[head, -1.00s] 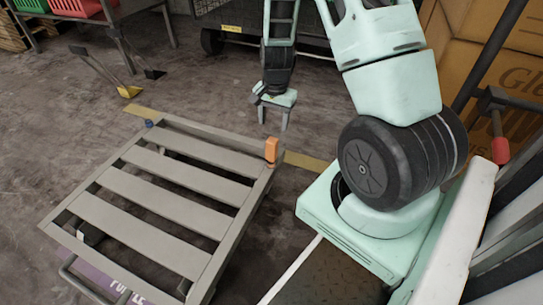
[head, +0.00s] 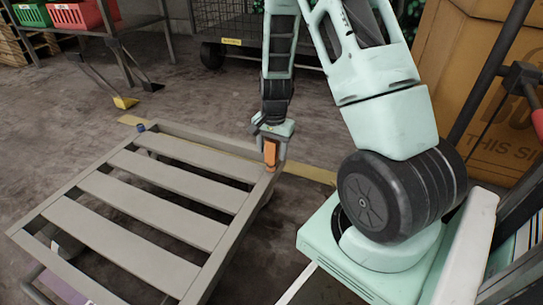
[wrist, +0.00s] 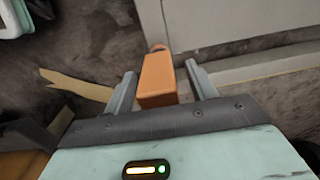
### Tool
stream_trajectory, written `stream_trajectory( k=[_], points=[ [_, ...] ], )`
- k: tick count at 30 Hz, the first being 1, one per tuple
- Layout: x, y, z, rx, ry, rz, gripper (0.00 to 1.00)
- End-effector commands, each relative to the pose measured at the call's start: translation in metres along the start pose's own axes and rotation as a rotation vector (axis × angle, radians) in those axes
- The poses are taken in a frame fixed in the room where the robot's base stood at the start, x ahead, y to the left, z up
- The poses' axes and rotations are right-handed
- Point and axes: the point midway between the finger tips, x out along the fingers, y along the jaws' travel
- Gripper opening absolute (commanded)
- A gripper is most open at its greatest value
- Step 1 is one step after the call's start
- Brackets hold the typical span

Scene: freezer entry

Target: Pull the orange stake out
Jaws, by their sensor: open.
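The orange stake (head: 270,152) stands upright at the right far corner of the grey slatted cart (head: 150,223). My gripper (head: 271,148) is right at the stake, pointing down. In the wrist view, the orange stake (wrist: 158,80) lies between the two fingers of my gripper (wrist: 162,85). The fingers are open, with a gap showing on each side of the stake. The lower end of the stake is hidden where it meets the cart corner.
A blue stake (head: 141,128) stands at the cart's far left corner. A wheeled mesh cart (head: 232,45) stands behind, and cardboard boxes (head: 500,130) are at the right. A table with red (head: 82,15) and green crates is at the back left. Floor lies open between.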

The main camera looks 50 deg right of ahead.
Motion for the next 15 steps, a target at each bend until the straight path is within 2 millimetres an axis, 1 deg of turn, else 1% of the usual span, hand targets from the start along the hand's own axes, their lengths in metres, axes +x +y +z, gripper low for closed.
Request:
stream_trajectory(
  k=[5, 6, 8, 9, 11, 12, 15],
  points=[
    [-0.0006, -0.0001, 0.0000, 0.000, 0.000, 0.000, 0.56],
    [-0.0006, -0.0001, 0.0000, 0.000, 0.000, 0.000, 0.54],
    [-0.0007, -0.0001, 0.0000, 0.000, 0.000, 0.000, 0.37],
    [-0.0006, -0.0001, 0.0000, 0.000, 0.000, 0.000, 0.26],
    [-0.0006, -0.0001, 0.0000, 0.000, 0.000, 0.000, 0.09],
    [-0.0006, -0.0001, 0.0000, 0.000, 0.000, 0.000, 0.03],
    [-0.0007, -0.0001, 0.0000, 0.000, 0.000, 0.000, 0.03]
  ],
)
